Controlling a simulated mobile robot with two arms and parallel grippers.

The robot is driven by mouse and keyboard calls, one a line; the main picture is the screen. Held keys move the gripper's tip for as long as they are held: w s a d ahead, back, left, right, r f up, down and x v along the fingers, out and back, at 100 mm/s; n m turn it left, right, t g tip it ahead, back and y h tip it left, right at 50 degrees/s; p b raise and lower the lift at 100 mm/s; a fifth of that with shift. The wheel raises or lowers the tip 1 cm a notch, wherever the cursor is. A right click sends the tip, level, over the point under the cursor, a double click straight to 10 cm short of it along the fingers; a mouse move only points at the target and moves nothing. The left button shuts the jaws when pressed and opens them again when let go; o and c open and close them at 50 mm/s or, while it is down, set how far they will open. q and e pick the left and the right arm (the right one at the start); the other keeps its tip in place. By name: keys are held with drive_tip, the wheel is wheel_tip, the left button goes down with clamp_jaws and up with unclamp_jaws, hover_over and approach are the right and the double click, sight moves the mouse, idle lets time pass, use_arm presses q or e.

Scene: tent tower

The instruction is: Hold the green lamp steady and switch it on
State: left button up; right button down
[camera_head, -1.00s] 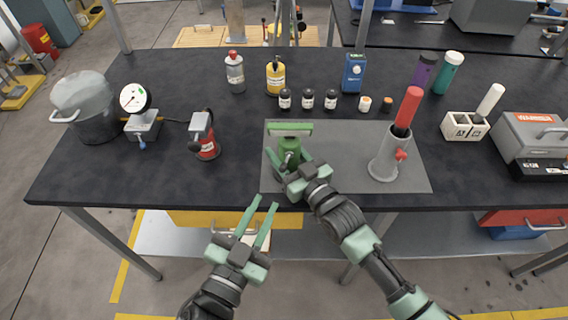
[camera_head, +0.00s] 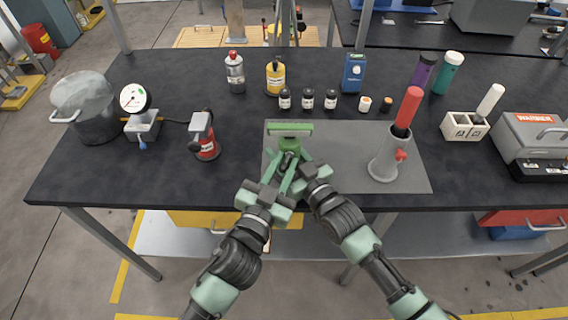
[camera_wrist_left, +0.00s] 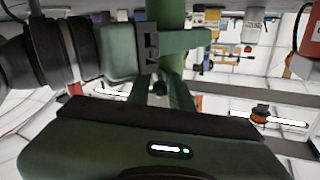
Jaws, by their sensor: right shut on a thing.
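The green lamp (camera_head: 290,141) stands at the front of the grey mat, its long bar-shaped head (camera_head: 289,129) on top and its lower part mostly hidden by my grippers. Its green post also shows in the left wrist view (camera_wrist_left: 172,40). My right gripper (camera_head: 293,164) is shut on the lamp from the front right. My left gripper (camera_head: 283,163) reaches up from the front left, close to the lamp's lower front. Its fingers are apart, with a small dark knob (camera_wrist_left: 158,88) visible between them in the wrist view. I cannot tell whether they touch it.
A grey holder (camera_head: 383,168) with a red-handled tool stands right of the lamp on the mat (camera_head: 345,150). A red-and-grey device (camera_head: 205,140) stands to the left. Several small dark bottles (camera_head: 308,99) stand behind. The black table is clear at front left.

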use_arm(q)
clamp_jaws()
drive_tip(key=shift+d+r+n+y, duration=0.1)
drive_tip(key=shift+d+n+y, duration=0.05)
drive_tip(key=shift+n+y, duration=0.2)
drive_tip(key=shift+d+n+t+y, duration=0.1)
drive_tip(key=shift+n+t+y, duration=0.25)
drive_tip(key=shift+y, duration=0.3)
unclamp_jaws()
